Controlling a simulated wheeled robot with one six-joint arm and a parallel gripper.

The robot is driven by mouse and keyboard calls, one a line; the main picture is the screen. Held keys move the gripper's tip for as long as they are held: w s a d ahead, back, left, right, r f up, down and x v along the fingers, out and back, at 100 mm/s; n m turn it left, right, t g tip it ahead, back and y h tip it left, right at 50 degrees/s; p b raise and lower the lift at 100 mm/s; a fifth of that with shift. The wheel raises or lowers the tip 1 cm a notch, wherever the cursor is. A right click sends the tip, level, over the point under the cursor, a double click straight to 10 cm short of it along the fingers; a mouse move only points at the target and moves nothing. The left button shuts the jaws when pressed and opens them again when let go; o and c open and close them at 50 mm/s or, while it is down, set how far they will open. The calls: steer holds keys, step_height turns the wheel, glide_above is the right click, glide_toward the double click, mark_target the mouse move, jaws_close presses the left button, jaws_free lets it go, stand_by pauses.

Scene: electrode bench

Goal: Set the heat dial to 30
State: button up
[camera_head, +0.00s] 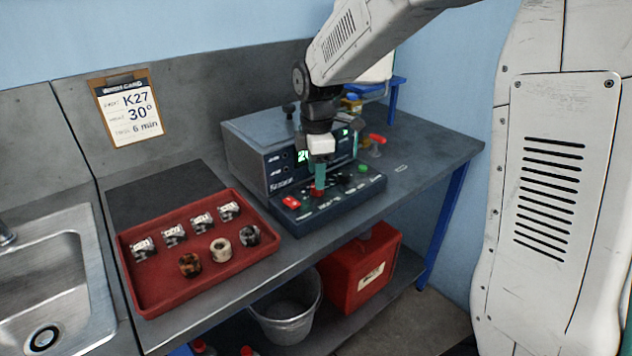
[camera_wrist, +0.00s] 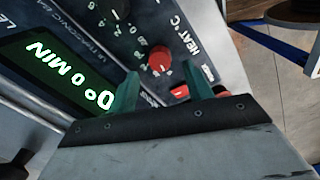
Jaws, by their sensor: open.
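The heat dial is a round red knob (camera_wrist: 160,58) beside the "HEAT °C" lettering in the wrist view. It stands on the dark sloping front panel (camera_head: 345,203) of a grey bench unit (camera_head: 246,150). My gripper (camera_head: 318,184) points down at this panel, with red at its fingertips in the head view. In the wrist view my gripper's two teal fingers (camera_wrist: 163,82) are apart and empty, with the knob just past the gap between their tips. The knob's pointer setting is too small to read. The green display (camera_wrist: 60,75) shows a number ending in 0° and "0 MIN".
A work card (camera_head: 130,107) on the back wall reads K27, 30° and 6 min. A red tray (camera_head: 160,298) with several small ring-like parts lies left of the unit. A sink (camera_head: 50,270) is far left.

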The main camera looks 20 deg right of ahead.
steer(key=shift+f, duration=1.75)
steer(key=shift+c, duration=0.3)
steer(key=c, duration=0.9)
steer(key=shift+w+m, duration=0.1)
steer(key=shift+m, duration=0.3)
steer(key=m, duration=0.3)
steer(key=shift+w+m, duration=0.1)
steer(key=shift+m, duration=1.9)
